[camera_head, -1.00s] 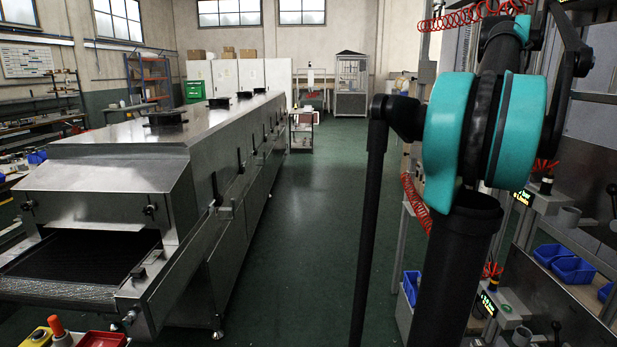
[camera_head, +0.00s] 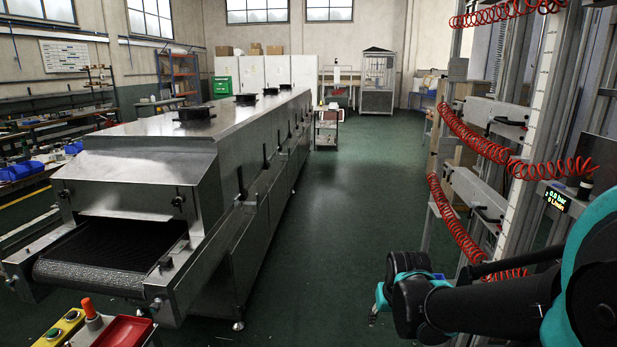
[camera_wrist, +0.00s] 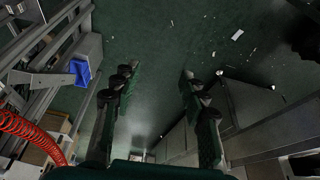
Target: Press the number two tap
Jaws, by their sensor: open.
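My gripper (camera_head: 382,302) is at the lower middle right in the head view, left of the display and apart from the frame. In the wrist view my gripper (camera_wrist: 160,90) is open and empty, its two fingers wide apart over the green floor. No tap is clear in the wrist view.
Red coiled hoses (camera_head: 470,130) hang along the metal frame on the right. The long steel dryer (camera_head: 190,150) stands on the left, with a red tray (camera_head: 125,331) in front. The green floor (camera_head: 340,190) between them is clear. A blue bin (camera_wrist: 80,72) shows in the wrist view.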

